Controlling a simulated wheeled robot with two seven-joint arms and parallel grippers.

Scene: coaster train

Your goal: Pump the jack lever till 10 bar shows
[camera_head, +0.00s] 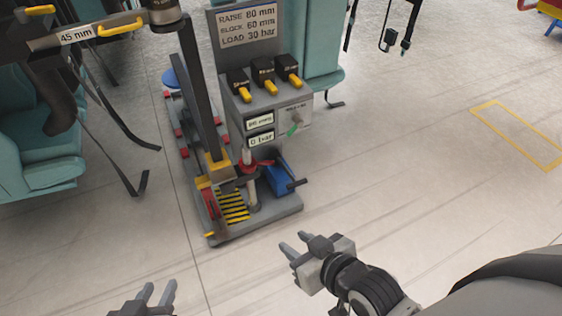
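The jack stand (255,110) stands on the floor at the middle, with a sign (248,25) reading RAISE 80 mm, BLOCK 60 mm, LOAD 30 bar. Its lower display (261,140) appears to read 0 bar; the display above it (259,121) is too small to read surely. A blue pump unit (278,180) sits at its base with a dark lever (297,184) sticking out to the right. My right gripper (292,246) is open and empty, in front of the base and apart from the lever. My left gripper (158,293) is open and empty at the bottom edge.
Several black blocks with yellow handles (264,72) sit on the stand's shelf. A dial with a green pointer (294,127) is beside the displays. Teal seats (40,140) with hanging straps are at the left. A yellow floor outline (518,135) lies at the right; floor around it is clear.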

